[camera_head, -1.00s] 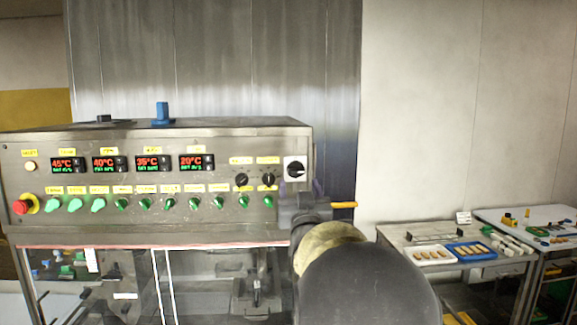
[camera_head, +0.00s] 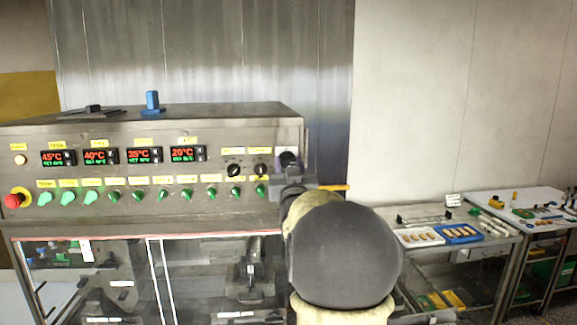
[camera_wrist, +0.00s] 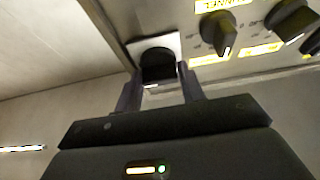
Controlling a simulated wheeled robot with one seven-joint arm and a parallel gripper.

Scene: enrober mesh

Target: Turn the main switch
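The main switch is a black rotary knob (camera_wrist: 157,64) on a white square plate (camera_wrist: 174,44), at the right end of the steel control panel (camera_head: 222,140). In the head view my gripper (camera_head: 290,176) is in front of the switch and hides most of its white plate; only the dark top of the knob (camera_head: 288,158) shows. In the wrist view my gripper (camera_wrist: 160,82) is open, with one finger on each side of the knob's lower part. A gap shows on the right side; I cannot tell whether either finger touches the knob.
Two smaller black knobs (camera_head: 247,169) sit just left of the switch. A row of green knobs (camera_head: 163,195) and a red emergency button (camera_head: 14,200) are lower on the panel. A side table (camera_head: 408,219) with trays stands to the right.

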